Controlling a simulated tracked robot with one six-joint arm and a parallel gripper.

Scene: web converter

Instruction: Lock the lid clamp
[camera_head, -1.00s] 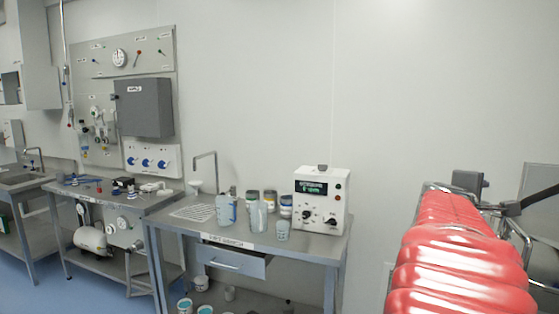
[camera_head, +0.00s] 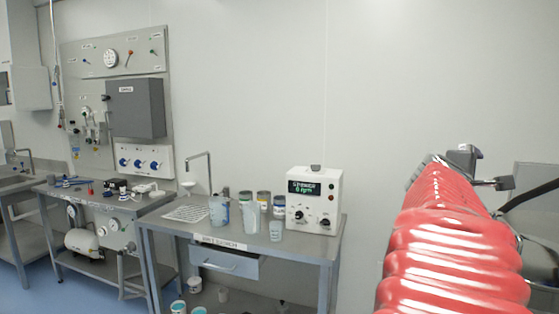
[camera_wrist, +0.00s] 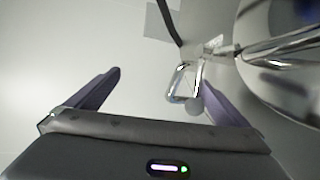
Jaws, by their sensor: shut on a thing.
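My gripper (camera_wrist: 160,80) shows in the wrist view with two dark purple-grey fingers. The knob is beside the inner side of the right finger. The left finger shows no visible contact. A large polished, curved metal body (camera_wrist: 290,75) fills the right of the wrist view, and the clamp is at its left edge. In the head view the clamp cannot be made out.
A metal bench (camera_head: 170,228) holds several containers and a white control box (camera_head: 314,200) with a display. A tool bench (camera_head: 90,195) stands left, below a wall panel with a grey box (camera_head: 135,107). A dark cable (camera_wrist: 167,22) runs above the clamp.

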